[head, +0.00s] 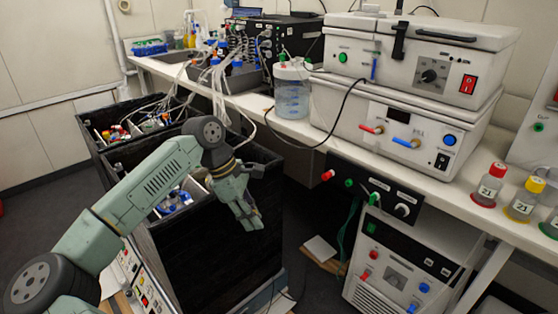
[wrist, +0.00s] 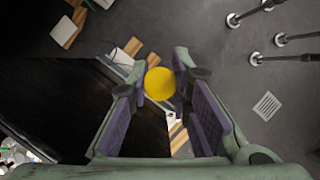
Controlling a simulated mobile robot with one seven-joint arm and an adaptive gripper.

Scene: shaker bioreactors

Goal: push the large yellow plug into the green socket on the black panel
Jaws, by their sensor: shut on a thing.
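My gripper (head: 247,214) hangs in front of the black bin, left of the black panel (head: 336,162) under the bench edge, well apart from the panel. In the wrist view, a round yellow plug (wrist: 160,84) sits between my two fingertips, and my gripper is shut on it. The plug cannot be made out in the head view. The panel carries a red fitting at its left, a green fitting (head: 349,183), another green fitting with a cable (head: 374,198), and a pale round one at the right. I cannot tell which green one is the socket.
The large black bin (head: 262,265) stands right beneath and behind my arm. A white and black unit (head: 395,270) stands on the floor below the panel. White bioreactors (head: 395,135) and capped bottles (head: 489,187) stand on the bench. A dark cable hangs before the bench edge.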

